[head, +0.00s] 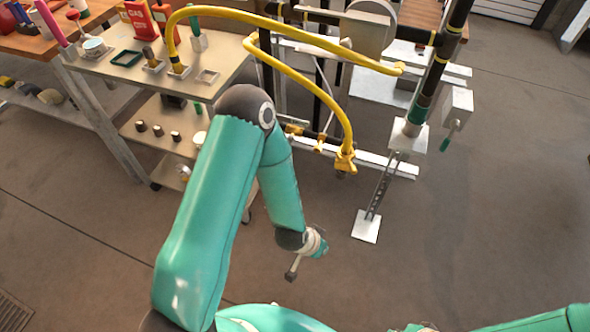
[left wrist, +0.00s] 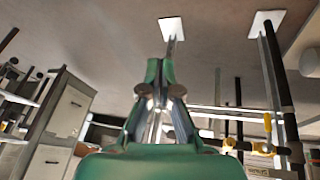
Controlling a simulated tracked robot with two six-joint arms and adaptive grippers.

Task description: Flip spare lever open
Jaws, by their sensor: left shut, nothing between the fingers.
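A lever with a green grip (head: 445,144) hangs below a grey box (head: 457,103) at the right of the pipe stand in the head view. Yellow valve fittings sit at the hose end (head: 345,160) and lower pipe (head: 320,144). I cannot tell which of these is the spare lever. My left gripper (head: 292,268) is shut and empty, low in front of the stand, apart from all of these. In the left wrist view its fingers (left wrist: 157,98) are close together with nothing between them. Only part of my right arm shows at the bottom right; its gripper is out of view.
Yellow hoses (head: 300,82) loop from the cart (head: 232,50) to the pipes. A metal strut ends in a white foot plate (head: 366,226) on the floor. Clear floor (head: 510,200) lies at the right. Grey cabinets (left wrist: 65,112) show in the left wrist view.

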